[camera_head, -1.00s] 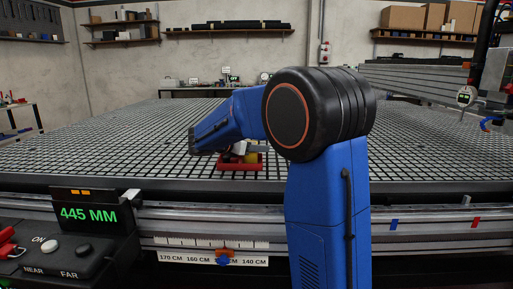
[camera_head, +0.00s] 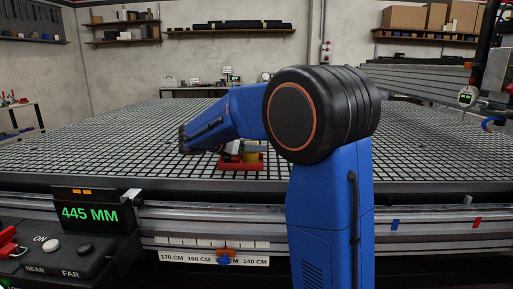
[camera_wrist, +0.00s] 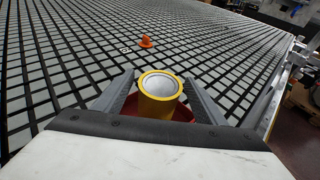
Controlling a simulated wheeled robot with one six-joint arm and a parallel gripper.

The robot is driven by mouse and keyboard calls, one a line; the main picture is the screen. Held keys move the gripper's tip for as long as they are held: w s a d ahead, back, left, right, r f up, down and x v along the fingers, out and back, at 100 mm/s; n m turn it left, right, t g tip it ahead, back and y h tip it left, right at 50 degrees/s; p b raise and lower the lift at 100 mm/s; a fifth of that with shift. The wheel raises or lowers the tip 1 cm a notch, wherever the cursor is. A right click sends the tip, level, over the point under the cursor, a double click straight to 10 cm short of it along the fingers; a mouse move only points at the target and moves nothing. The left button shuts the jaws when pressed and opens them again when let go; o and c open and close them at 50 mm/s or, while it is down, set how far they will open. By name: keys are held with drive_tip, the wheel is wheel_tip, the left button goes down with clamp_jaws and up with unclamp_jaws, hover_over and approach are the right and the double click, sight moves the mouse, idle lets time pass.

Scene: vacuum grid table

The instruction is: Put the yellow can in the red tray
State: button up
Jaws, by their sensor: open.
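The yellow can (camera_wrist: 157,105) stands upright between the two fingers of my gripper (camera_wrist: 160,92) in the wrist view, its pale round top facing the camera. A gap shows between the can and each finger, so my gripper is open around it. The red tray (camera_wrist: 185,110) shows below and beside the can, which appears to be in the tray. In the head view the red tray (camera_head: 240,166) lies on the grid table, with part of the yellow can (camera_head: 251,157) visible above it. My arm hides most of my gripper there.
The grid table (camera_head: 420,150) is broad and mostly clear. An orange cone-like object (camera_wrist: 146,42) stands on the grid beyond my gripper. A control box (camera_head: 85,225) sits at the front left, and a rail runs along the table's front edge.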

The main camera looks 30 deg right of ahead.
drive_tip(key=v, duration=0.8)
drive_tip(key=shift+a, duration=0.15)
drive_tip(key=s+f+m+y, duration=0.1)
drive_tip(key=s, duration=0.2)
drive_tip(key=s+d+f+m+y, duration=0.1)
drive_tip(key=s, duration=0.2)
drive_tip(key=s+f+m, duration=0.1)
drive_tip(key=s, duration=0.2)
drive_tip(key=shift+s+d+f+m+g+y, duration=0.1)
drive_tip(key=shift+d+m+g+y, duration=0.2)
drive_tip(key=shift+g+y, duration=0.1)
drive_tip(key=s+a+f+m+t+y, duration=0.1)
drive_tip(key=s+a+f+m+y, duration=0.2)
drive_tip(key=s, duration=0.6)
drive_tip(key=s+a+f+m+y, duration=0.4)
drive_tip(key=s+f+m, duration=0.3)
drive_tip(key=s, duration=0.3)
drive_tip(key=s+a+f+m+t+y, duration=0.1)
drive_tip(key=s+a+f+m+y, duration=0.3)
drive_tip(key=s, duration=0.5)
wheel_tip(320, 180, down, 2)
drive_tip(key=a+m, duration=0.1)
drive_tip(key=m, duration=0.1)
drive_tip(key=shift+s+m+t, duration=0.3)
drive_tip(key=shift+s+m, duration=0.1)
